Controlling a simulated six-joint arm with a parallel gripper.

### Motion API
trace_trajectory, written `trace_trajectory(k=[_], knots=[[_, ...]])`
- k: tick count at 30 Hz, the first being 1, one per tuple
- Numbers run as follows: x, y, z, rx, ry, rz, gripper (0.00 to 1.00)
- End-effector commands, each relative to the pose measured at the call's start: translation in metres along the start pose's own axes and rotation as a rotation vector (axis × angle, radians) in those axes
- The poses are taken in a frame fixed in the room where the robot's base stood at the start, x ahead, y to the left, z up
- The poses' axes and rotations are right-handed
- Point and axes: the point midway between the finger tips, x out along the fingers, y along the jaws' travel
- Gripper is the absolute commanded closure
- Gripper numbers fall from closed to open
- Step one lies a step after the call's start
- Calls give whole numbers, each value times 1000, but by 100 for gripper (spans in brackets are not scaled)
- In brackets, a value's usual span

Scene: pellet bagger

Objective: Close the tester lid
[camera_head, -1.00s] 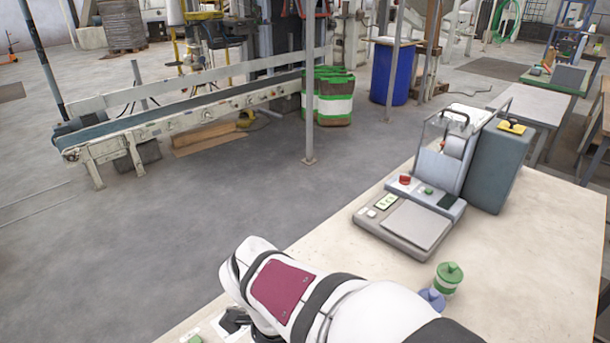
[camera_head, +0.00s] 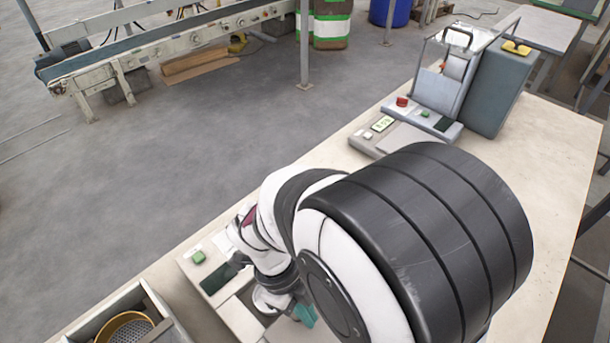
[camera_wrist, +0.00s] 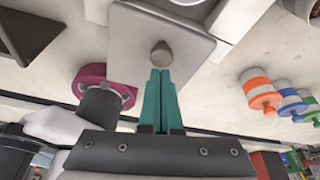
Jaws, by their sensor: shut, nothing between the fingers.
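The tester (camera_head: 190,262), a pale box with a green button and dark display, stands at the table's near left, partly hidden by my arm. In the wrist view a flat grey plate with a round knob (camera_wrist: 160,55), seemingly its lid (camera_wrist: 130,40), lies straight beyond my fingers. I cannot tell its angle. My gripper (camera_wrist: 160,75) has teal fingers pressed together and empty. The tips overlap the plate just below the knob; contact is unclear. In the head view a teal finger (camera_head: 305,315) shows beneath my arm.
A sealer (camera_head: 440,85) with a raised clear hood and a scale (camera_head: 375,140) stand farther back. A tray with a yellow sieve (camera_head: 124,330) is at lower left. The wrist view shows an orange-banded jar (camera_wrist: 262,90) with others at right and a maroon round object (camera_wrist: 95,85) at left.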

Motion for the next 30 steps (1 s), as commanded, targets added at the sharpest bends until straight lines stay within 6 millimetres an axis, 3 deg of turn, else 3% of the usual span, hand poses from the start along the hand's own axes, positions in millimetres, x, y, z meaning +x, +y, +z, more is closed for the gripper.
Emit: trace_trajectory(k=[8,11,21,30], knots=[[-1,-1,3,-1,0,-1,100],[-6,-5,18,-2,0,-1,100],[-33,-27,96,-1,0,-1,100],[-40,-32,112,-1,-3,-1,100]])
